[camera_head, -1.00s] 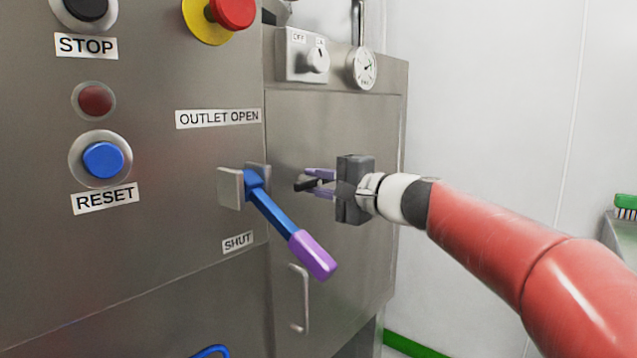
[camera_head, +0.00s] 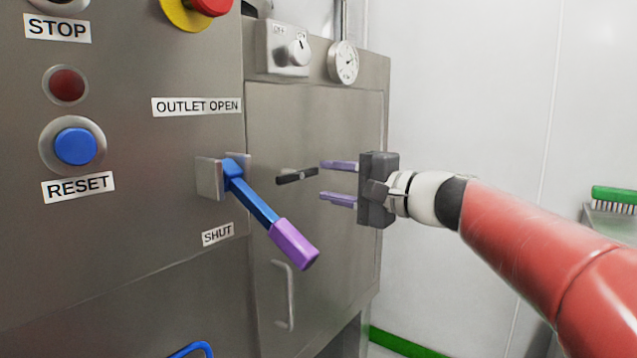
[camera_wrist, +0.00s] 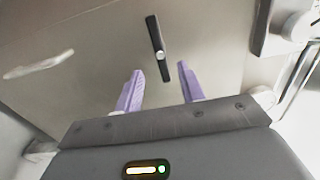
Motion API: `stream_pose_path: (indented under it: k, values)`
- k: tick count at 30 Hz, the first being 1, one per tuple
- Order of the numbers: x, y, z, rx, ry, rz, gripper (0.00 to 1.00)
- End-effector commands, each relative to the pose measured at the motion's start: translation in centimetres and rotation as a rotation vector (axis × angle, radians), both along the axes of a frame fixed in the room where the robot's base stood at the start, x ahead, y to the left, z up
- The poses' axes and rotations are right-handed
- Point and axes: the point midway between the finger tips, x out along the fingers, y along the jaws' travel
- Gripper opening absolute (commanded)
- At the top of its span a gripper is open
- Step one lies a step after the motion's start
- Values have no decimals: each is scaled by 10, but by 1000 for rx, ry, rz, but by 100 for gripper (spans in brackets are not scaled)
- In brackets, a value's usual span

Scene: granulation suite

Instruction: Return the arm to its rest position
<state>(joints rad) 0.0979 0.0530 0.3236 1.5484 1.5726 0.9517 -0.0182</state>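My gripper (camera_head: 340,181) is open and empty, its two purple fingers spread apart. It is in front of the grey cabinet door, to the right of a small dark latch handle (camera_head: 297,176) and apart from it. In the wrist view my gripper (camera_wrist: 158,88) shows both fingers spread, with the dark latch handle (camera_wrist: 157,48) on the door beyond them and nothing between them. My red arm reaches in from the right in the head view.
A blue lever with a purple grip (camera_head: 292,244) slants down to the right near the SHUT label (camera_head: 217,234). A door pull (camera_head: 284,295) is below. A switch box (camera_head: 289,48) and gauge (camera_head: 343,62) are above. A green brush (camera_head: 613,195) lies at far right.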

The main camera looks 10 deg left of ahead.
Motion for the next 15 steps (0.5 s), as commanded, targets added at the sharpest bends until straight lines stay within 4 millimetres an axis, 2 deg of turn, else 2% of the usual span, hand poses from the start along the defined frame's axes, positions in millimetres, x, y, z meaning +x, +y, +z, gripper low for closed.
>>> stream_pose_path:
  k: [11, 14, 15]
  values:
    - [-3, -3, -1, -9, -1, 0, 39]
    - [-15, -6, -12, -86, -10, -9, 39]
    - [-23, -9, -21, -147, -16, -17, 39]
